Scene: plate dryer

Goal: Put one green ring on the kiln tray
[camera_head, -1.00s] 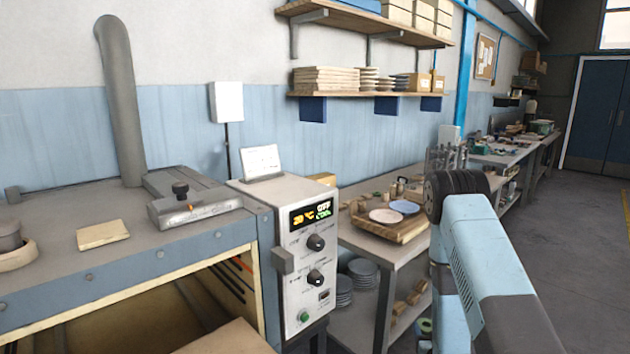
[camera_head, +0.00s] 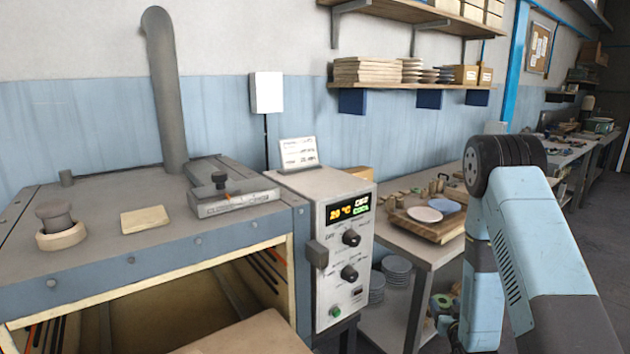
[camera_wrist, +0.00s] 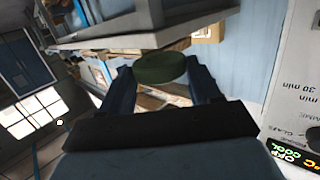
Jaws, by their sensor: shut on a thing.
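My gripper (camera_wrist: 160,78) is shut on a green ring (camera_wrist: 160,67), seen almost edge-on between its two dark blue fingers in the wrist view. In the head view a green ring shape (camera_head: 443,300) shows low beside my arm, and my gripper there is mostly hidden. The kiln (camera_head: 130,265) stands at the left with its front open. A flat tan slab (camera_head: 245,336), perhaps the kiln tray, shows at its mouth at the bottom edge. Its far part and the kiln's inside are only partly visible.
A control box (camera_head: 338,250) stands right of the kiln. Beyond it is a workbench (camera_head: 405,245) with a wooden board (camera_head: 425,230) bearing two plates. Stacked plates (camera_head: 397,268) sit on its lower shelf. A wall shelf (camera_head: 400,88) hangs above. Floor is clear at far right.

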